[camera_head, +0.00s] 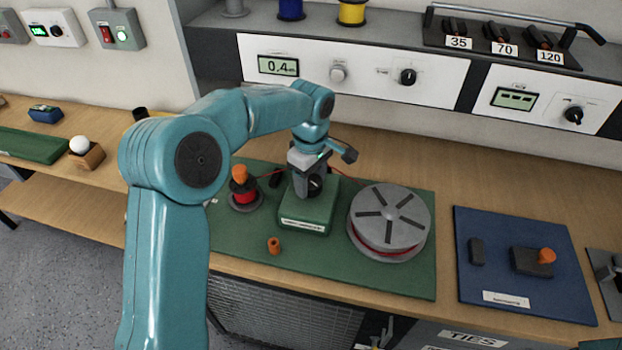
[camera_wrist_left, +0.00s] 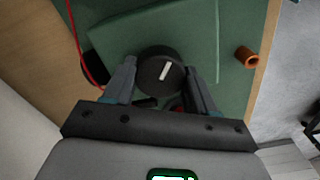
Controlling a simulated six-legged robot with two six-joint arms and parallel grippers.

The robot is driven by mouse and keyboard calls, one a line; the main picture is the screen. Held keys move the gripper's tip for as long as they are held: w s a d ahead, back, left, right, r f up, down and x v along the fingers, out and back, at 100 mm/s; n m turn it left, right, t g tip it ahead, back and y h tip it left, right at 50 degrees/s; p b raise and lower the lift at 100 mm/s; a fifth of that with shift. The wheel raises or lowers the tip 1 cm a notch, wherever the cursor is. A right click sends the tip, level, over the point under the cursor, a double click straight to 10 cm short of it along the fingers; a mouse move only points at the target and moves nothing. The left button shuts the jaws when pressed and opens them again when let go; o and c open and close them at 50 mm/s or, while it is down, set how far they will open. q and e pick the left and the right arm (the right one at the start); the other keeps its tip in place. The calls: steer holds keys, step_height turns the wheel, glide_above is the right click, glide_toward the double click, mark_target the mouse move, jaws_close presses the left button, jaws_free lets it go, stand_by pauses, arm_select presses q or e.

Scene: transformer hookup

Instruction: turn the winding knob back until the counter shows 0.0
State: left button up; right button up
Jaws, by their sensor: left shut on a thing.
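The winding knob (camera_wrist_left: 160,72) is black and round with a white pointer line. It sits on top of the green winder box (camera_head: 306,213) on the green mat. My left gripper (camera_wrist_left: 161,88) comes down over it from above, with one finger on each side, shut on the knob. In the head view the left gripper (camera_head: 312,182) partly hides the knob. The counter (camera_head: 278,66) on the white panel behind reads 0.4 with a small unit that I cannot make out. My right gripper is not in view.
A large grey reel (camera_head: 389,219) with red wire stands right of the winder. A blue mat (camera_head: 520,275) is further right.

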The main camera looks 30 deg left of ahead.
mark_target(309, 179)
arm_select(q)
steer(key=shift+a+r, duration=0.15)
steer(key=shift+a, duration=0.05)
steer(key=o, duration=0.8)
steer(key=shift+w, duration=0.1)
steer(key=shift+o, duration=1.3)
steer(key=shift+a, duration=0.1)
steer(key=shift+d, duration=0.2)
steer(key=shift+r, duration=0.2)
step_height(309, 179, up, 16)
steer(key=p, duration=0.2)
steer(key=shift+f, duration=0.15)
steer(key=shift+a, duration=0.1)
